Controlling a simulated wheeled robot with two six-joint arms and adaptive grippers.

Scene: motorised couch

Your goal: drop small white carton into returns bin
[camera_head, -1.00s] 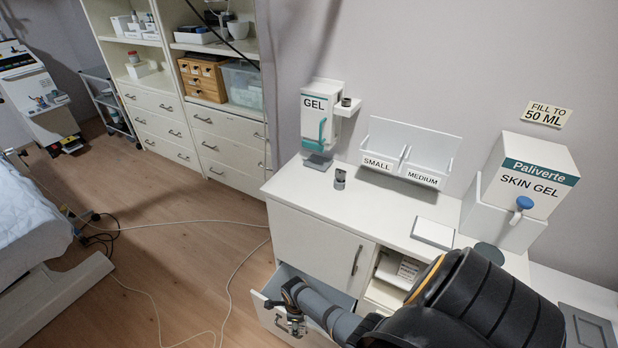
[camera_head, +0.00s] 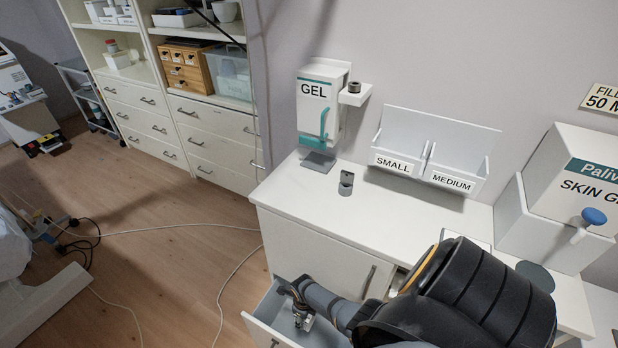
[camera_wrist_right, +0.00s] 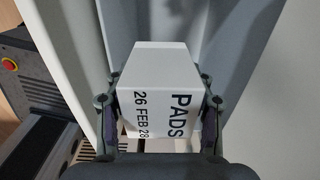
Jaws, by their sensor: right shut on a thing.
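The small white carton (camera_wrist_right: 158,100), printed "PADS" and "26 FEB 28", sits between the two fingers of my right gripper (camera_wrist_right: 160,112) in the right wrist view. The fingers are shut on its sides. In the head view my right gripper (camera_head: 302,317) is at the open drawer (camera_head: 262,326) of the white cabinet; I cannot make out the carton clearly there. Pale panels rise behind the carton in the wrist view. I see nothing labelled as a returns bin. My left gripper is not in view.
A skin gel box (camera_head: 590,180) stands at the right. Cables (camera_head: 160,228) cross the floor. The floor left of the drawer is otherwise clear.

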